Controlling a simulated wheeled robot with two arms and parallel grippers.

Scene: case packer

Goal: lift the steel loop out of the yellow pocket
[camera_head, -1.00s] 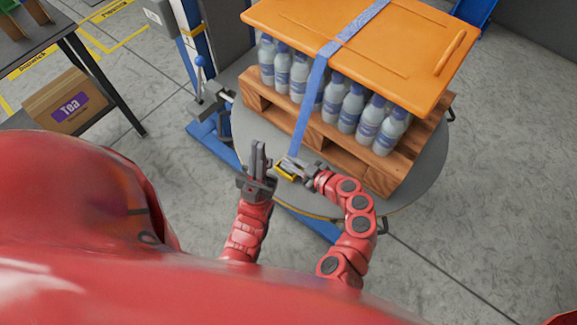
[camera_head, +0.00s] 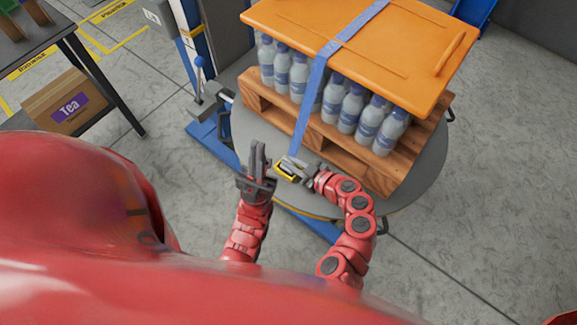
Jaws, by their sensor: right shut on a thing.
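The yellow pocket (camera_head: 286,173) is a small yellow piece at the lower end of the blue strap, near the front rim of the round grey platform. My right gripper (camera_head: 290,165) is at the pocket, its fingers shut on the steel loop. The loop is too small and too covered by the fingers to make out, and I cannot tell whether it still sits inside the pocket. My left gripper (camera_head: 258,156) points upward just left of the pocket, apart from it. Its fingers look close together with nothing visible between them.
The blue strap (camera_head: 311,93) runs over an orange lid (camera_head: 400,50) on several bottles, which stand on a wooden pallet (camera_head: 345,145). The round platform (camera_head: 428,165) is bare at right. A Tea box (camera_head: 65,103) sits under a table.

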